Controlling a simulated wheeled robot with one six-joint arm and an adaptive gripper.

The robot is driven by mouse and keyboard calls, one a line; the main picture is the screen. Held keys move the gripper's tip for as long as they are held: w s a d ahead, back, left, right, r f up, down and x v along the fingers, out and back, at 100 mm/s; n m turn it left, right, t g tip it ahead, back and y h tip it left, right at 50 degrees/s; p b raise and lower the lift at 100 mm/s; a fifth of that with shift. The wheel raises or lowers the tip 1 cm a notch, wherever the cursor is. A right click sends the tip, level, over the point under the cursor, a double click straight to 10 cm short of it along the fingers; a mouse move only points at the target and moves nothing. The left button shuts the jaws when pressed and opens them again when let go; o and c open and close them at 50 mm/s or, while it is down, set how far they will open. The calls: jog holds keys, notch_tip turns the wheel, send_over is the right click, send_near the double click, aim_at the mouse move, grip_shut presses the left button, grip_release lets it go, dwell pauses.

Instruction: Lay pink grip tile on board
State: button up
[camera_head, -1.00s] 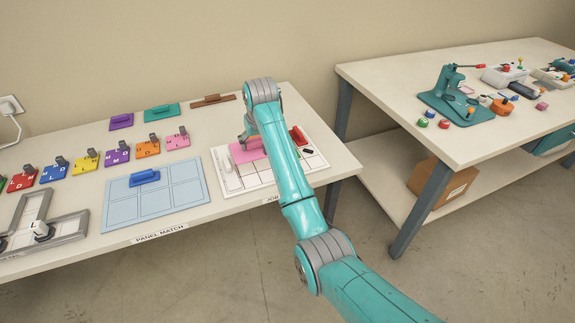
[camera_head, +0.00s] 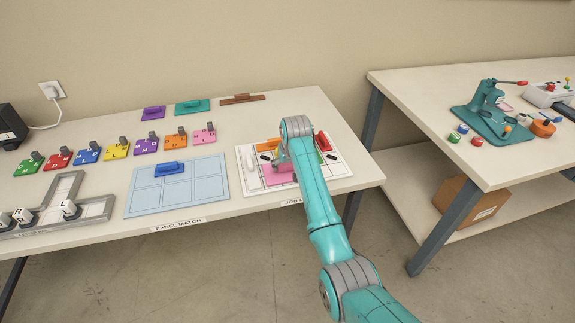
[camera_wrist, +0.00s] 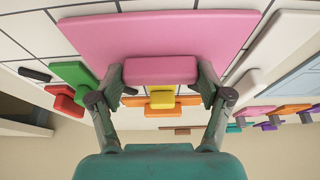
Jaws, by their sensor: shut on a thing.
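The pink grip tile (camera_wrist: 160,38) is a flat pink plate with a raised grip bar (camera_wrist: 162,70). My gripper (camera_wrist: 162,84) is shut on that bar in the wrist view. In the head view the pink tile (camera_head: 278,174) is over the front middle of the white gridded board (camera_head: 342,168), partly hidden by my arm. I cannot tell whether the tile touches the board. In the wrist view a yellow grip (camera_wrist: 161,98), an orange piece (camera_wrist: 146,101), a green piece (camera_wrist: 74,74), a red piece (camera_wrist: 63,97) and a white piece (camera_wrist: 272,50) surround it.
A light blue panel (camera_head: 148,204) with a blue grip piece (camera_head: 172,168) lies left of the board. Several coloured lettered tiles (camera_head: 117,149) stand in a row behind it. Purple, teal and brown pieces (camera_head: 243,99) lie at the back. A second table (camera_head: 450,125) stands at the right.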

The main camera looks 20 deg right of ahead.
jog(key=shift+f, duration=0.1)
jog(key=o, duration=1.5)
jog(key=v, duration=1.2)
